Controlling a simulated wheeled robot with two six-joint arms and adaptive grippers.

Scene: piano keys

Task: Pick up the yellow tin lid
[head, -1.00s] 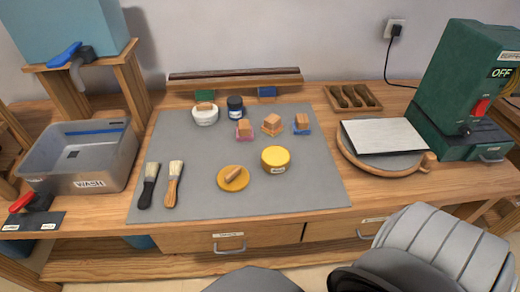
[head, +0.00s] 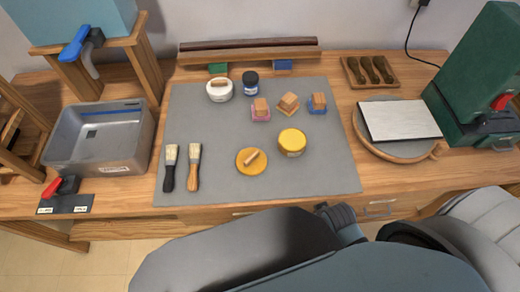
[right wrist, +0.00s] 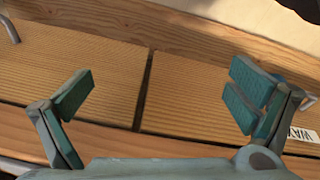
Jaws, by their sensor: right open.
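A flat round yellow lid (head: 245,168) lies on the grey mat (head: 215,125), with a small wooden handle-like piece on top. Just to its right and behind stands a yellow-topped tin (head: 293,138), which looks closed. My right gripper shows in the right wrist view (right wrist: 162,95), open and empty, its teal fingers wide apart in front of wooden drawer fronts. Neither lid nor tin is in that view. In the head view my grey arm crosses the bottom, in front of the table edge and short of the lid. My left gripper is not in view.
Two brushes (head: 181,167) lie left of the lid. Several wood-topped blocks (head: 288,104), a white jar (head: 219,92) and a dark jar (head: 250,84) stand behind. A grey wash tub (head: 100,140) is left; a round board with a pale sheet (head: 400,120) is right.

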